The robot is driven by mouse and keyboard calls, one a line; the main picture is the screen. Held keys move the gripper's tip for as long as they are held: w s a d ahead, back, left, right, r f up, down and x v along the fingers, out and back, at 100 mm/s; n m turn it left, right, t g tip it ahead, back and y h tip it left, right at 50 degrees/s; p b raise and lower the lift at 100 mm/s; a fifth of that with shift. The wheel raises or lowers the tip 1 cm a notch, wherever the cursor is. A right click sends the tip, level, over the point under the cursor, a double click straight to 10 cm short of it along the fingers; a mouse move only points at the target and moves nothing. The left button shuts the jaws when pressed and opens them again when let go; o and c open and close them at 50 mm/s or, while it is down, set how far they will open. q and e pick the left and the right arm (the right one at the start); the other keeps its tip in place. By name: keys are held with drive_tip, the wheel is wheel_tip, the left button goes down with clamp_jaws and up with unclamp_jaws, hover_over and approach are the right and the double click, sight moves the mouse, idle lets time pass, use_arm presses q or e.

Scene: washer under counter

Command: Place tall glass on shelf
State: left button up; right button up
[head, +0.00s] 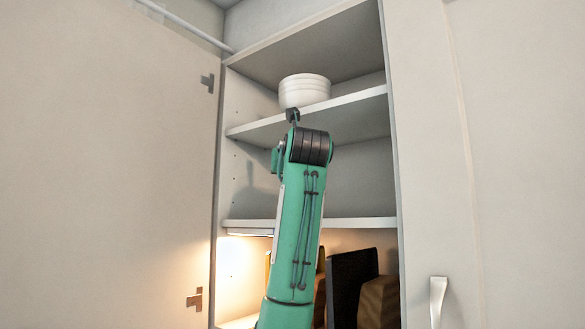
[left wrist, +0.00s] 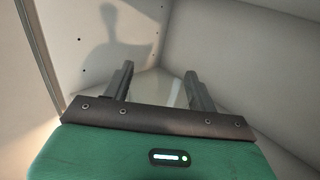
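My left arm reaches up into the open cabinet in the head view, its wrist in front of the middle compartment. The left gripper is mostly hidden behind the arm there. In the left wrist view the left gripper (left wrist: 158,80) has its two dark fingers apart, inside the cabinet near a corner. A faint pale, streaked patch shows between the fingers; I cannot tell whether it is the tall glass or bare shelf. No tall glass is clearly visible. The middle shelf (head: 350,223) and upper shelf (head: 360,98) show in the head view. My right gripper is out of view.
A stack of white bowls (head: 304,90) stands on the upper shelf, just above my wrist. Dark and wooden boards (head: 350,285) stand below the middle shelf. The open cabinet door (head: 110,150) is at left. The middle compartment looks clear right of my arm.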

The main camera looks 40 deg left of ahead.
use_arm(q)
drive_tip(key=o, duration=0.4)
drive_tip(key=shift+r, duration=0.1)
drive_tip(key=b+v, duration=0.4)
drive_tip(key=v, duration=0.8)
drive_tip(key=shift+r, duration=0.15)
drive_tip(key=shift+w, duration=0.1)
